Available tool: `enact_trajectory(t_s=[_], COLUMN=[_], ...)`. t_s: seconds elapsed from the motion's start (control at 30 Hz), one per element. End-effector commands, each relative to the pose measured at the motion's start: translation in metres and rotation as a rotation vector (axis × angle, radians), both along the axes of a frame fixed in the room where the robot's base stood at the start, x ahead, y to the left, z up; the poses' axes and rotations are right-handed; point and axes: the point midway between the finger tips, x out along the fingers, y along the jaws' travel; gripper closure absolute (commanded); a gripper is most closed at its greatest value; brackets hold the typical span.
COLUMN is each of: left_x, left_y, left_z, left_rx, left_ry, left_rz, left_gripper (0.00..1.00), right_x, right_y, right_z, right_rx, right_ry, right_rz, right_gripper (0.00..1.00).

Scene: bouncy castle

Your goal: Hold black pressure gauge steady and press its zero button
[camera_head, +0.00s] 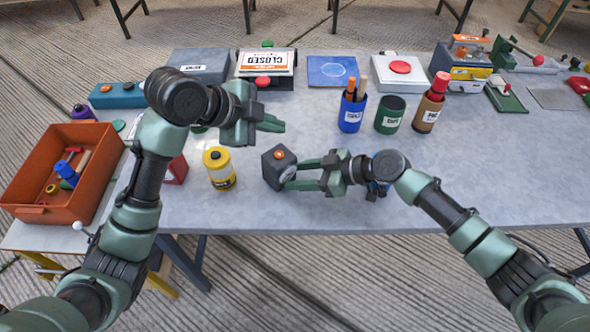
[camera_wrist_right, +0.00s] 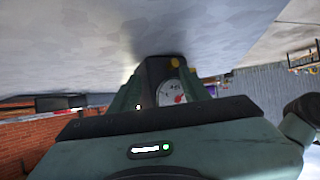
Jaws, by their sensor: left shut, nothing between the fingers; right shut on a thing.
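The black pressure gauge (camera_head: 272,173) is a small dark block on the grey table, with an orange button (camera_head: 279,155) on its top. My right gripper (camera_head: 288,175) is shut on it from the right side. The right wrist view shows the gauge (camera_wrist_right: 154,72) between the fingers, with its white dial and red needle (camera_wrist_right: 172,92) facing the camera. My left gripper (camera_head: 283,125) is shut and empty, above and behind the gauge in the head view, apart from it.
A yellow canister (camera_head: 219,170) stands left of the gauge, with a red object (camera_head: 176,170) beyond it. Blue (camera_head: 351,117), green (camera_head: 389,119) and brown (camera_head: 427,115) containers stand at the back right. An orange bin (camera_head: 38,165) is at the far left.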

Motion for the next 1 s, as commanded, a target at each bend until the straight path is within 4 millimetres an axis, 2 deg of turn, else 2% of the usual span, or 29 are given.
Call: enact_trajectory(t_s=[0.03, 0.47, 0.5, 0.57, 0.6, 0.87, 1.0], left_x=[0.0000, 0.0000, 0.0000, 0.0000, 0.0000, 0.0000, 0.0001], left_y=[0.0001, 0.0002, 0.0002, 0.0002, 0.0002, 0.0001, 0.0001], left_z=[-0.0007, -0.0010, -0.0010, -0.0010, -0.0010, -0.0006, -0.0005], left_rx=[0.000, 0.000, 0.000, 0.000, 0.000, 0.000, 0.000], left_ry=[0.000, 0.000, 0.000, 0.000, 0.000, 0.000, 0.000], left_rz=[0.000, 0.000, 0.000, 0.000, 0.000, 0.000, 0.000], left_gripper=[1.00, 1.00, 1.00, 1.00, 1.00, 1.00, 1.00], right_x=[-0.0016, -0.0015, -0.0015, -0.0015, -0.0013, -0.0005, -0.0019], right_y=[-0.0021, -0.0021, -0.0021, -0.0019, -0.0016, -0.0008, -0.0068], right_z=[-0.0063, -0.0062, -0.0062, -0.0056, -0.0051, -0.0019, 0.0016], right_rx=[-0.011, -0.011, -0.011, -0.009, -0.008, -0.004, -0.003], right_ry=[0.004, 0.004, 0.004, 0.004, 0.004, 0.001, 0.001], right_rz=[0.001, 0.001, 0.001, 0.000, 0.000, 0.000, 0.000], right_gripper=[0.76, 0.76, 0.48, 0.31, 0.28, 0.28, 0.28])
